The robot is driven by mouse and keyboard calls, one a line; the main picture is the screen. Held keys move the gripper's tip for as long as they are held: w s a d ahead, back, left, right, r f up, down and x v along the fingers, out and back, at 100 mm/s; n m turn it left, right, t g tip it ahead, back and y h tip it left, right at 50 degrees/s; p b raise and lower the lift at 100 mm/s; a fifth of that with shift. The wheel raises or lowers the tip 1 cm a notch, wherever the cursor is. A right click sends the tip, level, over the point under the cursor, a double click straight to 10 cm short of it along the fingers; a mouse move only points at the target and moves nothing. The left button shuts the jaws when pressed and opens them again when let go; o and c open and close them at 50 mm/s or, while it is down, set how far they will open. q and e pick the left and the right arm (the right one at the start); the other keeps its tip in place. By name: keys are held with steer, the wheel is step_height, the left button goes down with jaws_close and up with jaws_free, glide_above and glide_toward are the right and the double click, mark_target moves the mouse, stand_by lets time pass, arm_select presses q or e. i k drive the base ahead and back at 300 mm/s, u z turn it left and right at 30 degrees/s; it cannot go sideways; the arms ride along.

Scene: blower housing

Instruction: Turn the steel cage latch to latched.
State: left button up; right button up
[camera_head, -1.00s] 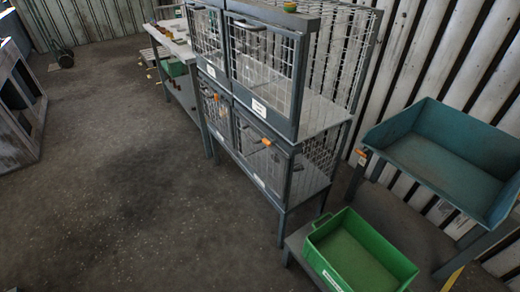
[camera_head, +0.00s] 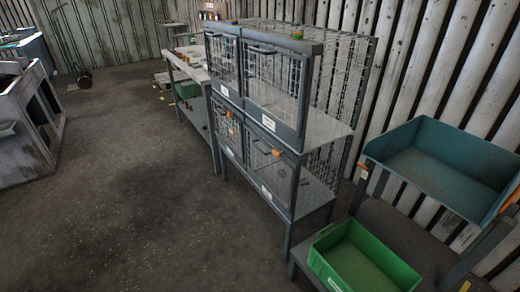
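The steel cage (camera_head: 300,142) is a grey-framed wire-mesh unit with two upper and two lower doors, standing on legs near the middle of the view. An orange-ended latch (camera_head: 275,153) shows on the nearer lower door, and a smaller orange one (camera_head: 229,114) shows on the farther lower door. A dark handle (camera_head: 262,50) is at the top of the nearer upper door. The latches are too small to tell whether they are latched. Neither of my grippers is in view.
A blue-green tray (camera_head: 435,170) on a stand and a green bin (camera_head: 360,262) are at the right. A workbench (camera_head: 185,68) with items stands beyond the cage. A grey cabinet (camera_head: 25,125) is at the left. The floor (camera_head: 130,190) before the cage is clear.

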mark_target(277, 154)
steer(key=z, duration=0.1)
steer(key=i, duration=0.95)
steer(key=z, duration=0.4)
